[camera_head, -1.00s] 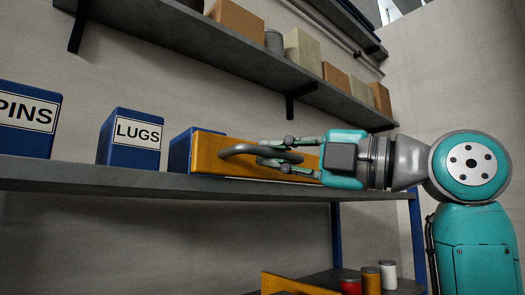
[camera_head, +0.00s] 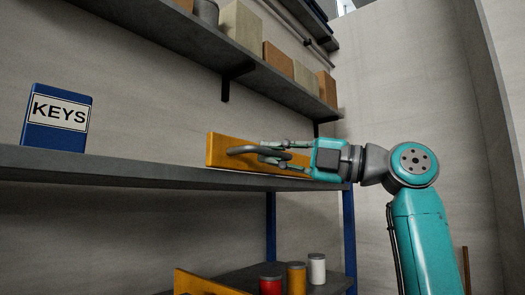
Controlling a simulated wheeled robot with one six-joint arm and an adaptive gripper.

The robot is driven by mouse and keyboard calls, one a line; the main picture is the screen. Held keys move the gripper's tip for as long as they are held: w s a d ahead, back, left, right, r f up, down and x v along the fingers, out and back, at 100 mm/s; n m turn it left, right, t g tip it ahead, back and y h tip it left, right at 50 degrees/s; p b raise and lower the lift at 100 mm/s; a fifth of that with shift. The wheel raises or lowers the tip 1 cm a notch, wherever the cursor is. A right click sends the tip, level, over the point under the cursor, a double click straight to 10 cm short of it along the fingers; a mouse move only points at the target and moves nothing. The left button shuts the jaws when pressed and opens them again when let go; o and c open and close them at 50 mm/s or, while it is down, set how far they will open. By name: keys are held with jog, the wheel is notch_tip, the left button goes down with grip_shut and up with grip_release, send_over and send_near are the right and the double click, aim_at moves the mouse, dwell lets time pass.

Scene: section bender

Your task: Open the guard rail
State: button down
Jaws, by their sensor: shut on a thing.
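The guard rail (camera_head: 225,149) is a flat orange-yellow panel standing along the front of the long grey shelf, near the shelf's right end. A curved grey handle (camera_head: 240,150) sticks out from its face. My gripper (camera_head: 268,151) reaches in from the right and is shut on the handle's right part. The fingers and handle hide some of the panel. A blue bin labelled KEYS (camera_head: 58,117) stands on the shelf to the left, apart from the rail and uncovered.
The grey shelf (camera_head: 130,168) has a clear stretch between the KEYS bin and rail. An upper shelf (camera_head: 180,38) holds boxes and a can. Below are red (camera_head: 270,286), orange (camera_head: 296,278) and white (camera_head: 316,269) cans beside another yellow panel (camera_head: 200,284). Blue posts (camera_head: 349,225) support the shelf's right end.

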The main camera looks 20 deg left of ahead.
jog(key=shift+w, duration=0.25)
jog(key=shift+f, duration=0.1)
jog(key=c, duration=1.2)
grip_release()
jog(key=shift+d, duration=0.1)
jog(key=d, duration=0.4)
jog(key=d+f, duration=0.1)
jog(key=d, duration=0.2)
jog(key=d+f, duration=0.1)
jog(key=d, duration=0.3)
jog(key=shift+d, duration=0.35)
